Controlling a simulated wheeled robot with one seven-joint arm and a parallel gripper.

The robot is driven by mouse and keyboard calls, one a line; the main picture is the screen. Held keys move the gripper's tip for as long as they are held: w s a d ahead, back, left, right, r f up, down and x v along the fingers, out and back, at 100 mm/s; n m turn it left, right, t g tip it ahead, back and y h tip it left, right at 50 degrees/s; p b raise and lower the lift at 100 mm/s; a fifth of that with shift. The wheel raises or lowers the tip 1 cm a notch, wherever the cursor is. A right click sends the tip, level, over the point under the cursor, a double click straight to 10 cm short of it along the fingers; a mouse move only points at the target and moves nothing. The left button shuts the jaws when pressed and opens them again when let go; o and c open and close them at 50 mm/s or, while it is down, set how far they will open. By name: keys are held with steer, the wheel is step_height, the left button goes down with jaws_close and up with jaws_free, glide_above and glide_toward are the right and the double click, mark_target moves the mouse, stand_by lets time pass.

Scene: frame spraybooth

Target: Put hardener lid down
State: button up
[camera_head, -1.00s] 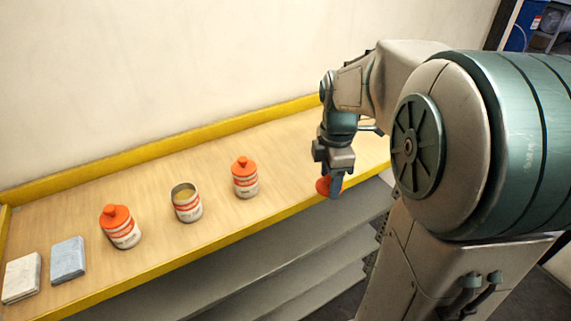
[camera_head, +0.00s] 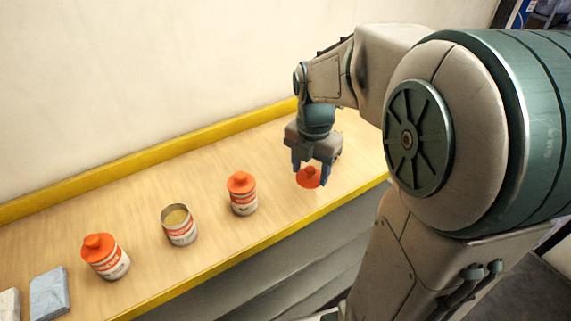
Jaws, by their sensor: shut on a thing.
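My gripper (camera_head: 309,178) points down over the right part of the wooden shelf. It is shut on an orange lid (camera_head: 308,178), which shows between its two fingers. The lid is at or just above the shelf surface; I cannot tell whether it touches. To the left of it an open can (camera_head: 179,227) stands upright with no lid, its yellowish inside showing. Two more cans, one at the middle (camera_head: 242,196) and one at the left (camera_head: 106,259), stand upright with orange lids on.
The shelf (camera_head: 215,246) has a yellow front edge and a yellow back strip against the wall. A blue-grey block (camera_head: 49,292) and a pale block (camera_head: 9,304) lie at the far left. Bare wood is free around the gripper and behind the cans.

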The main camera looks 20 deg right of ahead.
mark_target(292, 191)
steer(key=w+a+f, duration=0.2)
steer(key=w+a, duration=0.1)
steer(key=shift+f+p, duration=0.25)
steer(key=shift+p, duration=0.05)
steer(key=shift+f+p, duration=0.3)
steer(key=shift+f, duration=1.75)
steer(key=shift+f, duration=0.1)
steer(key=o, duration=0.9)
steer(key=shift+o, duration=0.2)
